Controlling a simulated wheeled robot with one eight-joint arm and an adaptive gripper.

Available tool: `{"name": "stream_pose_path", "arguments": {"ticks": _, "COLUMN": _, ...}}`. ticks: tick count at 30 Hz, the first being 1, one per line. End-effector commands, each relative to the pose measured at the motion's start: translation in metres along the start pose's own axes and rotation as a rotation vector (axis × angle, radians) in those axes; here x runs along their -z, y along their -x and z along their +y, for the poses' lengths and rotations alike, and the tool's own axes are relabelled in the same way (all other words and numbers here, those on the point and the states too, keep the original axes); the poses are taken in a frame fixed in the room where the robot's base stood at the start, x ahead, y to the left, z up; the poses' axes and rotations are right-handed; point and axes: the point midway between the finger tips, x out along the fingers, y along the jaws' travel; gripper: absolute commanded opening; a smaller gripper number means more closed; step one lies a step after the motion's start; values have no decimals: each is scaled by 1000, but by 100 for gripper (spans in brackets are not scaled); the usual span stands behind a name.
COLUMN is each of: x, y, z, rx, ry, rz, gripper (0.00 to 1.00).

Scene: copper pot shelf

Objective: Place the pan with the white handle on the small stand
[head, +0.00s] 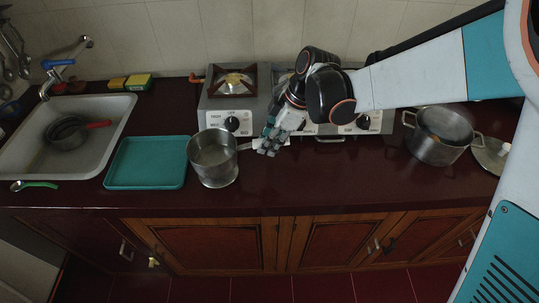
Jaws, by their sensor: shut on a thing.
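The metal pan (213,166) with the white handle is at the right of the teal tray, over the front part of the dark red counter. Its opening faces up. My gripper (267,146) is at the right of the pan, shut on its white handle. Whether the pan's base touches the counter is not clear. A small burner stand (235,84) with a square brown frame sits on the left grey stove (210,118), behind the pan. Nothing is on this stand. My arm hides much of the second stove.
A teal tray (146,163) lies beside the pan. The sink (108,140) at left holds a dark pan with a red handle (70,133). A large pot (440,137) stands at right. Sponges (138,82) lie near the wall. Counter is free right of the gripper.

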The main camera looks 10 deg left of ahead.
Motion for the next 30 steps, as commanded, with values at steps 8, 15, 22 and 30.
{"name": "stream_pose_path", "arguments": {"ticks": 8, "x": -13, "y": -29, "z": 0, "rx": 0, "ry": 0, "rz": 1, "gripper": 0}}
{"name": "stream_pose_path", "arguments": {"ticks": 15, "x": -17, "y": -38, "z": 0, "rx": 0, "ry": 0, "rz": 1, "gripper": 0}}
{"name": "stream_pose_path", "arguments": {"ticks": 22, "x": -17, "y": -40, "z": 0, "rx": 0, "ry": 0, "rz": 1, "gripper": 0}}
{"name": "stream_pose_path", "arguments": {"ticks": 30, "x": -18, "y": -39, "z": 0, "rx": 0, "ry": 0, "rz": 0, "gripper": 41}}
